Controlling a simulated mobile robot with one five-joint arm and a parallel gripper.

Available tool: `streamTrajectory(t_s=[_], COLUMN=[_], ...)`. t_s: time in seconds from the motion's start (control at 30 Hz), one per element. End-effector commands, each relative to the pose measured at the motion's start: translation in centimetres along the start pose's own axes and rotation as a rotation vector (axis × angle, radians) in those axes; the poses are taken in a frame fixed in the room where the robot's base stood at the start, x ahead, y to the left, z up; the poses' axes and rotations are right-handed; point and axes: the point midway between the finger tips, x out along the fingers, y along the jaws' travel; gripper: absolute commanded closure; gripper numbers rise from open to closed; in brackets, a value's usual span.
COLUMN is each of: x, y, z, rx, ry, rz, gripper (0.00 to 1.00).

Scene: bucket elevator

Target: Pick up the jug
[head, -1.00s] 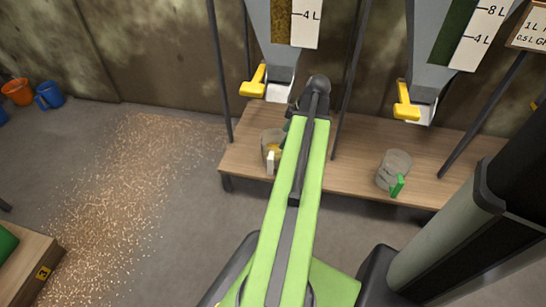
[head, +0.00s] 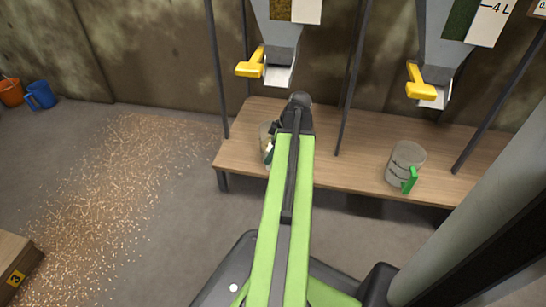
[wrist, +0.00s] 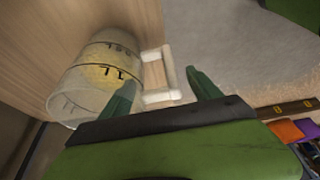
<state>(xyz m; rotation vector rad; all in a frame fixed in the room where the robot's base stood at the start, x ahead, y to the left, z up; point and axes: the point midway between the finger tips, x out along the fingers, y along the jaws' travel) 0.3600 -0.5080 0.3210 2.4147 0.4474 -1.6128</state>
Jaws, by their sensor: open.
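A clear jug (wrist: 95,80) with a white handle (wrist: 165,75) and printed volume marks fills the left of the wrist view, with some yellow grain inside. It stands on the wooden bench; in the head view the jug (head: 265,134) is mostly hidden by my arm. My gripper (wrist: 163,85) is open, its two green fingers on either side of the handle in the picture. I cannot tell whether a finger touches the jug. A second clear jug (head: 406,160) with a green handle stands on the bench further right.
The wooden bench (head: 335,170) stands below two grey hoppers with yellow levers (head: 250,68). Dark upright posts (head: 350,90) rise around it. Grain lies spilled on the floor (head: 110,190) to the left. Blue (head: 40,95) and orange buckets stand by the wall.

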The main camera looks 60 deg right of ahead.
Motion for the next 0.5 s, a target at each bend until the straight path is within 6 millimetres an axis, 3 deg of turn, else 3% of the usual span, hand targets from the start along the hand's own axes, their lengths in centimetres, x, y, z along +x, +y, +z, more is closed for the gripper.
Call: streamTrajectory(t_s=[0.03, 0.27, 0.5], x=[1.20, 0.89, 0.87], y=[0.00, 0.01, 0.00], z=[0.25, 0.03, 0.06], rx=[0.000, 0.002, 0.002], ry=[0.000, 0.000, 0.000], rz=[0.000, 0.000, 0.000], gripper=[0.28, 0.28, 0.59])
